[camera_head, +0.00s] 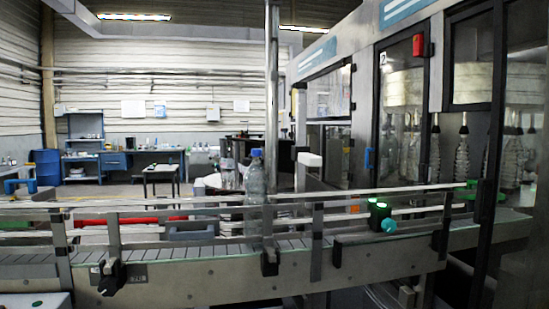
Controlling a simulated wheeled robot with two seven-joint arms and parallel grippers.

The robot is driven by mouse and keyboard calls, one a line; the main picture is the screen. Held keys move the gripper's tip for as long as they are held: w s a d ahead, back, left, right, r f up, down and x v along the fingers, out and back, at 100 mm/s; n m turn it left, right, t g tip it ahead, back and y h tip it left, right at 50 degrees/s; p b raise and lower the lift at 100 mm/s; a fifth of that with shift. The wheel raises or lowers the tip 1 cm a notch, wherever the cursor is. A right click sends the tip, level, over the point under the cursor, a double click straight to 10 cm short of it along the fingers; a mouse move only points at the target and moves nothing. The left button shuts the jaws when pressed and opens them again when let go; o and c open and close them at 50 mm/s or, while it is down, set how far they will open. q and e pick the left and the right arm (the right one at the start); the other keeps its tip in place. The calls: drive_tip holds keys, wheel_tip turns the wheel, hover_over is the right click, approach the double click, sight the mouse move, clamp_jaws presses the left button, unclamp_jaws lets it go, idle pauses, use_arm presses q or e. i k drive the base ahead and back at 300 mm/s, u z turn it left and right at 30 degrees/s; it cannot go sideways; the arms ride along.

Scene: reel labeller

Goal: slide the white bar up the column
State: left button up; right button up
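A small white bar (310,159) sticks out to the right at mid-height, just right of a tall grey metal column (272,75). Dark parts lie behind and beside the bar, and I cannot tell how it is joined to the column. The lower part of the column is hidden behind a clear bottle and the conveyor. Neither of my grippers shows in this view, and nothing is seen touching the bar.
A conveyor (200,285) with metal guide rails crosses the front. A clear bottle (256,180) with a blue cap stands on it, in front of the column. A glazed machine (402,110) with bottles inside fills the right. Blue workbenches (113,162) stand far back left.

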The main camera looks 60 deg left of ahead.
sight(306, 155)
drive_tip(key=u, duration=1.45)
